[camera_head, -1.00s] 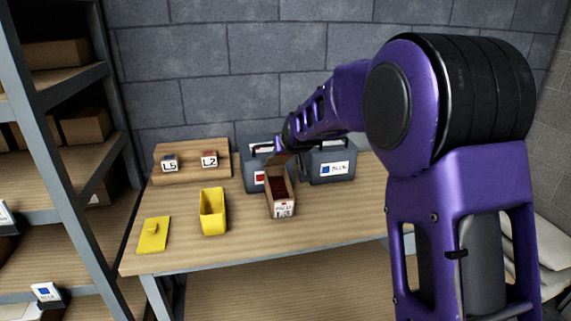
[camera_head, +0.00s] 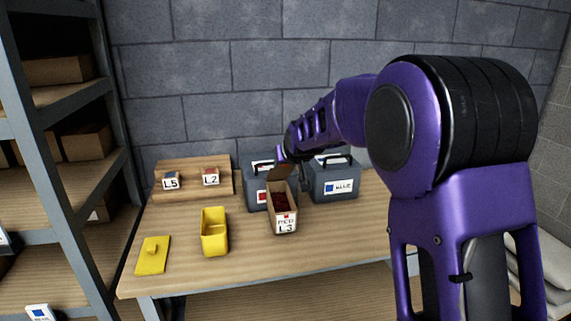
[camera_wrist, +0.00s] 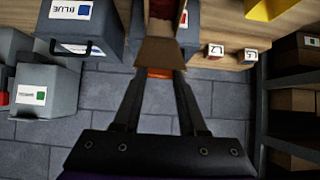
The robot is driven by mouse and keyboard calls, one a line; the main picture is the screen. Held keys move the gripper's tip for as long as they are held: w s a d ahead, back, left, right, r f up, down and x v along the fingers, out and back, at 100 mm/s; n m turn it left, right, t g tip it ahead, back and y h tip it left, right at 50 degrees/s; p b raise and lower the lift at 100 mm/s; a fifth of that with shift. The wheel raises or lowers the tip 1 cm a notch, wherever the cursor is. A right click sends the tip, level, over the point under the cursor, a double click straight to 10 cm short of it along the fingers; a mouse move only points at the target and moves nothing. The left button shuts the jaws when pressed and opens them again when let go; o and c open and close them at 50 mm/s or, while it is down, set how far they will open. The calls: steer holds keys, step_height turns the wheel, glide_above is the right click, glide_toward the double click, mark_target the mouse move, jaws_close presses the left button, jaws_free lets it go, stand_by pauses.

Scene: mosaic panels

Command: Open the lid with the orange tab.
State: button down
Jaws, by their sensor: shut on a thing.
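The small cardboard box labelled L3 (camera_head: 285,222) stands on the table with its top open and dark red contents showing. Its brown lid (camera_head: 281,172) stands raised at the box's back edge; it also shows in the wrist view (camera_wrist: 160,52). The orange tab (camera_wrist: 160,73) is on the lid's edge, between my fingertips. My gripper (camera_wrist: 158,76) is shut on this tab. In the head view my gripper is behind the lid and mostly hidden.
A grey case with a red mark (camera_head: 256,196) and a grey BLUE case (camera_head: 335,188) stand close behind the box. An open yellow bin (camera_head: 214,240) and yellow lid (camera_head: 152,256) lie left. A wooden stand (camera_head: 195,190) holds small boxes L5 and L2.

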steer(key=shift+w+r, duration=0.1)
steer(key=shift+r, duration=0.05)
steer(key=shift+c, duration=2.2)
jaws_free()
